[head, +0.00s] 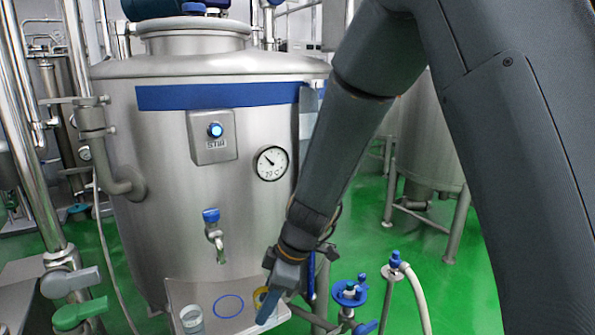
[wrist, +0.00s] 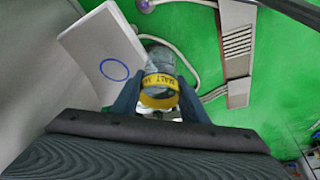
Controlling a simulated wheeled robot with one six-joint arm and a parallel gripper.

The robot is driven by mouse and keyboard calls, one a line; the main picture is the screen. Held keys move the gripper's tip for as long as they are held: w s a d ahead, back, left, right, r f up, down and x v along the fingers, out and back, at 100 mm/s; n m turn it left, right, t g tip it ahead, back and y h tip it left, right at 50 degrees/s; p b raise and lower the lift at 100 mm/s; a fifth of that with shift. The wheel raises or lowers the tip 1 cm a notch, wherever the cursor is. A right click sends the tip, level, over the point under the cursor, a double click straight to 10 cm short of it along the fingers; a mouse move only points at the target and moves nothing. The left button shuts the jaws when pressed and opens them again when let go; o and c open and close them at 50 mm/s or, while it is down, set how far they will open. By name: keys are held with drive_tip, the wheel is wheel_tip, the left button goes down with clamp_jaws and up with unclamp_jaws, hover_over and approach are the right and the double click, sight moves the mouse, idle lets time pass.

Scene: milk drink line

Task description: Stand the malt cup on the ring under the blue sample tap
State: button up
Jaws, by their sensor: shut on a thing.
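The malt cup (wrist: 160,88) is a clear cup with a yellow band reading "MALT". My gripper (wrist: 158,103) is shut on it, one blue finger on each side, in the wrist view. In the head view only a yellow bit of the cup (head: 260,295) shows behind my gripper (head: 268,303). The blue ring (head: 228,306) lies bare on a white shelf (head: 252,320), left of my gripper. The ring also shows in the wrist view (wrist: 114,69), left of the cup. The blue sample tap (head: 212,228) sticks out from the tank above the ring.
Another clear cup (head: 191,319) stands on the shelf left of the ring. The steel tank (head: 160,220) rises behind the shelf. Blue-topped valves (head: 348,292) and a white hose (head: 420,300) stand to the right.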

drive_tip(key=w+d+f+m+t+h, duration=0.1)
drive_tip(key=w+d+m+t+h, duration=0.1)
drive_tip(key=d+m, duration=0.7)
drive_tip(key=w+d+f+m+t+h, duration=0.1)
drive_tip(key=w+d+m, duration=0.4)
drive_tip(key=d, duration=1.2)
drive_tip(key=m+t+h, duration=0.1)
drive_tip(key=m, duration=0.2)
drive_tip(key=shift+d+f+m, duration=0.15)
drive_tip(key=shift+f+m, duration=0.1)
drive_tip(key=shift+m, duration=0.15)
drive_tip(key=shift+w, duration=0.15)
